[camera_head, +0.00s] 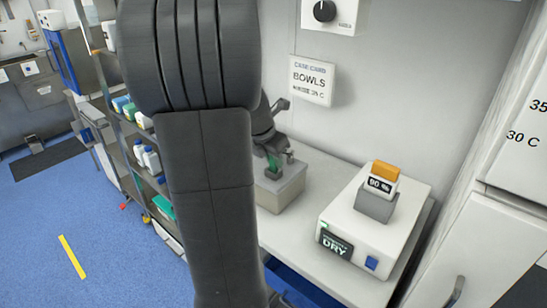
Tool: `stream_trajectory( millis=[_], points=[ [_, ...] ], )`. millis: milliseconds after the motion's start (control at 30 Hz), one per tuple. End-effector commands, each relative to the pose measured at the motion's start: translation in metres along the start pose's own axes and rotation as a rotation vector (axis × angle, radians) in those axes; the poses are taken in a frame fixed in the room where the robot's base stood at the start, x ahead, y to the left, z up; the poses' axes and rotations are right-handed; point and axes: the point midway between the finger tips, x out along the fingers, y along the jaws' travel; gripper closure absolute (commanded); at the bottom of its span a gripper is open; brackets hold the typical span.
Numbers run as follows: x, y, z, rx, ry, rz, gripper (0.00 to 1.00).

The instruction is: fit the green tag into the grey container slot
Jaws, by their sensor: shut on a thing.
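The green tag (273,164) is small and upright in the jaws of my gripper (276,157). The gripper points down, shut on the tag, behind my large dark arm link. Below it on the bench stands the grey container (286,193), a low box with a pale grey top. The tag's lower end is at or just above the container's top. The slot is not visible, and I cannot tell whether the tag is in it. My arm hides the container's left side.
A white device (345,228) with a "DRY" display stands to the right on the bench. A grey holder (376,205) on it carries an orange-topped "90 %" tag (384,178). A "BOWLS" card (312,80) is on the wall. A shelf with bottles (148,158) stands left.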

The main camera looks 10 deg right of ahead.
Motion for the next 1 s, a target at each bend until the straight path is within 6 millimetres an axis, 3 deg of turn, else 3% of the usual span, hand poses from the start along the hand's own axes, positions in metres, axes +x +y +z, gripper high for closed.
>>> stream_trajectory(
  millis=[33,100,133,500,1000],
  points=[
    [0.001,0.0,0.0,0.0,0.0,0.0,0.75],
    [0.0,0.0,0.0,0.0,0.0,0.0,0.61],
    [0.0,0.0,0.0,0.0,0.0,0.0,0.59],
    [-0.007,0.0,0.002,0.0,-0.001,0.002,0.59],
    [-0.103,0.001,0.001,0.0,-0.002,0.004,0.59]
  ],
)
